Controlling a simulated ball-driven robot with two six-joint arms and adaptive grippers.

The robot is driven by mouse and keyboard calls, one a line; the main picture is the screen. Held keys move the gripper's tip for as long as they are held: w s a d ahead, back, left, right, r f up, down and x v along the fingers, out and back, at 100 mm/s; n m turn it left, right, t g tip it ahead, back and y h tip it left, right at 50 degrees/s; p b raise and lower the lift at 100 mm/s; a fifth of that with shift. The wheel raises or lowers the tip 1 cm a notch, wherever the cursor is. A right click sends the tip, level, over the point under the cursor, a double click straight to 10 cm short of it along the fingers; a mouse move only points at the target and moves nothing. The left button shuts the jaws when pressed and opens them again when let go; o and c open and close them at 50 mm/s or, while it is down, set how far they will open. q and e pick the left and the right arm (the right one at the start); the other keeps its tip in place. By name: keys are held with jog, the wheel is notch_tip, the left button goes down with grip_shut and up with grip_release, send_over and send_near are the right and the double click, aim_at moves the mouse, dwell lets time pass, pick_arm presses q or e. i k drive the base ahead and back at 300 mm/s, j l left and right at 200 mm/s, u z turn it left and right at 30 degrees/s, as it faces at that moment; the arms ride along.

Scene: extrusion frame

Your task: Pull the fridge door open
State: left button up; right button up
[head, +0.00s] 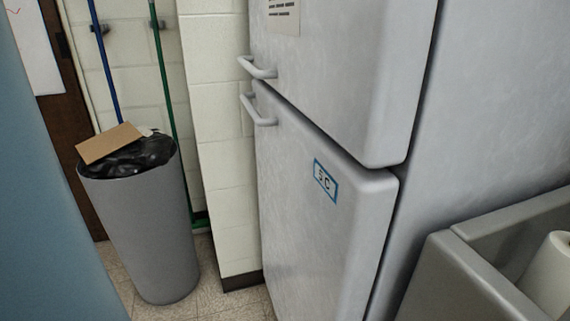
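The fridge is light grey with an upper door (340,75) and a lower door (310,210). Both doors look shut, with a dark seam between them. The upper door has a bar handle (257,68) at its lower left corner. The lower door has a similar handle (258,109) just below it, at its upper left corner. A blue-edged label (325,180) is on the lower door, and a paper notice is on the upper door. Neither of my grippers shows in the head view, so nothing is seen touching the handles.
A grey trash bin (148,230) with a black bag and a piece of cardboard (109,143) stands left of the fridge, by a white block wall (222,140). A grey bin (455,285) with a white roll (550,275) is at lower right. Tiled floor shows between the trash bin and fridge.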

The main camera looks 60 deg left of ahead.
aim_at(325, 216)
jog(key=u, duration=1.85)
